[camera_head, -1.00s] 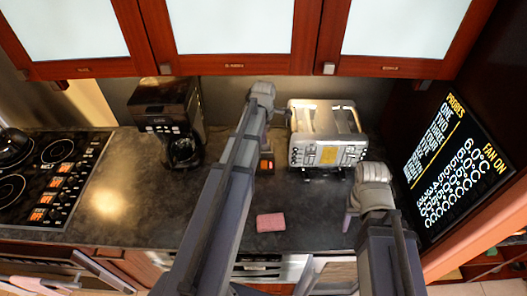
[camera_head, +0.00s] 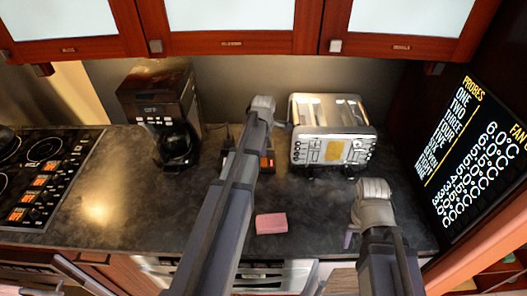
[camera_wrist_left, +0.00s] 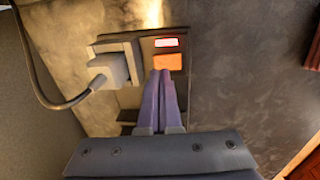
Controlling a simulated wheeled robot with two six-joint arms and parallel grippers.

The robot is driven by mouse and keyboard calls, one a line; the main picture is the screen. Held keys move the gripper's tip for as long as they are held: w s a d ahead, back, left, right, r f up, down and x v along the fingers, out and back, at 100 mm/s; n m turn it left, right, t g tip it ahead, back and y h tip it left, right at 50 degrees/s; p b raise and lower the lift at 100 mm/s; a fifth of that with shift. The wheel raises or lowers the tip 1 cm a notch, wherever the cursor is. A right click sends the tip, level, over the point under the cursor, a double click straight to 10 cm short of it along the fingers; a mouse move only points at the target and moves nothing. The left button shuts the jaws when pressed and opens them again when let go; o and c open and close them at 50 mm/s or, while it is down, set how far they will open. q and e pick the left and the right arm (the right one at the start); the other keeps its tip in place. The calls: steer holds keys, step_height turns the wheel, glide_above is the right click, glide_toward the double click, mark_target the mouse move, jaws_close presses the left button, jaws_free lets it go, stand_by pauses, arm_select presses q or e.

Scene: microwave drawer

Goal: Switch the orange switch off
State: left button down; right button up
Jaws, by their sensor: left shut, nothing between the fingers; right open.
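The orange switch (camera_wrist_left: 168,62) is on a dark socket block (camera_wrist_left: 128,117), with a lit red strip (camera_wrist_left: 166,42) beyond it in the left wrist view. In the head view the block (camera_head: 228,160) lies on the counter, partly behind my left arm, with a red-orange patch showing at its right. My left gripper (camera_wrist_left: 161,74) is shut and empty. Its fingertips are right at the near edge of the orange switch; I cannot tell whether they touch it. In the head view its fingers are hidden behind my arm. My right gripper (camera_head: 349,239) is open, low over the counter at the right.
A grey plug (camera_wrist_left: 108,70) with a black cord sits in the block, left of the switch. A coffee maker (camera_head: 160,110) stands left, a toaster (camera_head: 331,130) right. A pink sponge (camera_head: 271,223) lies in front on the counter (camera_head: 110,190). Cabinets (camera_head: 230,44) hang above.

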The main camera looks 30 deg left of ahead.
mark_target(263, 160)
arm_select(q)
steer(key=shift+w+f+b, duration=0.15)
steer(key=shift+f+b, duration=0.7)
steer(key=shift+f, duration=0.55)
arm_select(e)
steer(key=shift+f, duration=1.35)
arm_select(q)
steer(key=shift+f, duration=0.2)
steer(key=shift+r, duration=0.1)
arm_select(e)
steer(key=shift+s+f, duration=0.1)
steer(key=shift+f, duration=0.05)
arm_select(q)
steer(key=shift+s+d, duration=0.25)
steer(key=shift+s, duration=0.5)
steer(key=shift+r, duration=0.15)
arm_select(e)
steer(key=shift+r, duration=0.2)
